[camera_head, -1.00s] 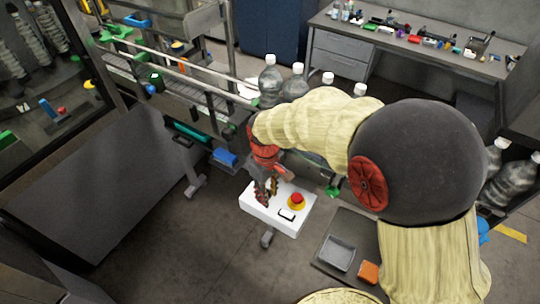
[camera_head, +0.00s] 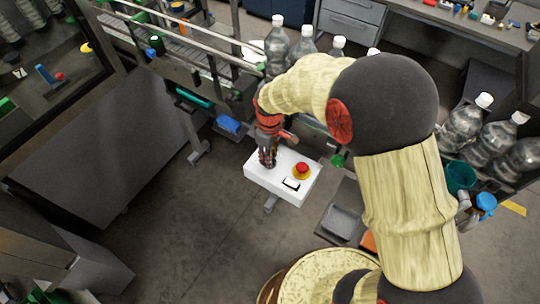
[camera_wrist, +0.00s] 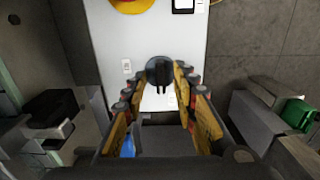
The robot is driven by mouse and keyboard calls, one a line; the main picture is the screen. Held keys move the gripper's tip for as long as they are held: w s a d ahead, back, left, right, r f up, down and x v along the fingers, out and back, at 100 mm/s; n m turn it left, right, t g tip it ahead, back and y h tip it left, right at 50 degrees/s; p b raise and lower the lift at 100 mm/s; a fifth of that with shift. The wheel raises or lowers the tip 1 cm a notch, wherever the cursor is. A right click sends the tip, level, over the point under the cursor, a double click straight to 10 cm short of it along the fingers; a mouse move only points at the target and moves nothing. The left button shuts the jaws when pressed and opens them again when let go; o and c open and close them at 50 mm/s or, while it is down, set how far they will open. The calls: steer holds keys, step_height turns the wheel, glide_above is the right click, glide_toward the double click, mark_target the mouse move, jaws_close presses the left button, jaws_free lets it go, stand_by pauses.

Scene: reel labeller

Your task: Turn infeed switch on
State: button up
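A white control box (camera_head: 272,189) stands in the middle of the head view. It carries a red push button on a yellow base (camera_head: 302,171) and a small black-framed white panel (camera_head: 291,184). In the wrist view, a round black knob (camera_wrist: 160,70) with a raised upright grip sits on the white box face (camera_wrist: 130,40), likely the infeed switch. My gripper (camera_wrist: 160,80) is open, with one finger on each side of the knob and gaps to it. In the head view, my gripper (camera_head: 267,162) is over the box's left part and hides the knob.
A conveyor (camera_head: 190,45) with rails runs behind the box. Clear bottles (camera_head: 277,45) stand behind my arm, with more at right (camera_head: 465,120). A grey tray (camera_head: 343,222) lies right of the box. The floor left of the box is clear.

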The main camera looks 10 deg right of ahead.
steer(key=shift+c, duration=0.9)
jaws_close()
